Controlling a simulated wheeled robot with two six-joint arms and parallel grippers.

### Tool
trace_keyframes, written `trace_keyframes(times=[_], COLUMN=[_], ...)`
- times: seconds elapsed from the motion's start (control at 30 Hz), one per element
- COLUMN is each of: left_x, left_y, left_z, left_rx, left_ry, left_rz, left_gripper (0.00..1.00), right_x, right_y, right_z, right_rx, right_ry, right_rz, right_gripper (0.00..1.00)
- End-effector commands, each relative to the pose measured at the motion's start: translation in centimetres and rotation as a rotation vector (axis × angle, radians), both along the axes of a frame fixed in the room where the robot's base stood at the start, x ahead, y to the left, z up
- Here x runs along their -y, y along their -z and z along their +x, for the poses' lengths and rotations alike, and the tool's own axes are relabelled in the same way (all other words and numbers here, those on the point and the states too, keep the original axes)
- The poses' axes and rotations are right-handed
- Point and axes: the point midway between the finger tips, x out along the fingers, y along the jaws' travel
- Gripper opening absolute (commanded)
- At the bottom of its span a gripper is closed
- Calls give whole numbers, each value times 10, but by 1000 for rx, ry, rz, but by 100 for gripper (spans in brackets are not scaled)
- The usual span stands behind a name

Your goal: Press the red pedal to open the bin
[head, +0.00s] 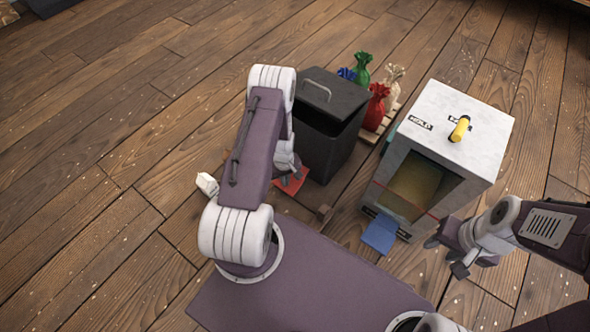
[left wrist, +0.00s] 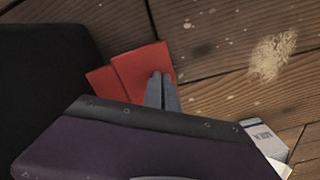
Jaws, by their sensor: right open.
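The dark bin (head: 325,140) stands right of my left forearm, its lid (head: 335,92) down. The red pedal (head: 296,182) lies low at the bin's front and is partly hidden by my left arm. It also shows in the left wrist view (left wrist: 140,68) as two red plates beside the dark bin wall (left wrist: 45,80). My left gripper (head: 288,172) is over the pedal. In the left wrist view its fingers (left wrist: 162,90) are together and overlap the pedal's near edge; I cannot tell if they touch it. My right gripper (head: 455,256) is open near the white cabinet.
Several sacks, one red (head: 376,106) and one green (head: 362,68), stand behind the bin. A small white object (head: 207,183) lies left of my arm. The floor at left is mostly clear.

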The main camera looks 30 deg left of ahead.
Motion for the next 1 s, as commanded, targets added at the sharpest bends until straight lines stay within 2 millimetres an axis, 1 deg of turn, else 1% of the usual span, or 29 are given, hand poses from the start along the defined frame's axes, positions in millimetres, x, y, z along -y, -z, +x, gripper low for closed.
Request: trace_keyframes(times=[0.17, 0.27, 0.8, 0.9, 1.0], left_x=[1, 1, 1, 1, 1], left_y=[0, -6, -87, -94, -91], left_z=[-2, -3, -2, -2, -2], left_rx=[-6, -7, -5, -5, -5], left_ry=[0, 0, 0, 0, 0], left_rz=[-2, -3, -2, -2, -2], left_gripper=[0, 0, 0, 0, 0], right_x=[0, 0, 0, 0, 0], right_y=[-1, -6, -83, -90, -86], right_z=[0, 0, 0, 0, 0], right_rx=[0, 0, 0, 0, 0], right_ry=[0, 0, 0, 0, 0], right_rz=[0, 0, 0, 0, 0], right_gripper=[41, 41, 41, 41, 41])
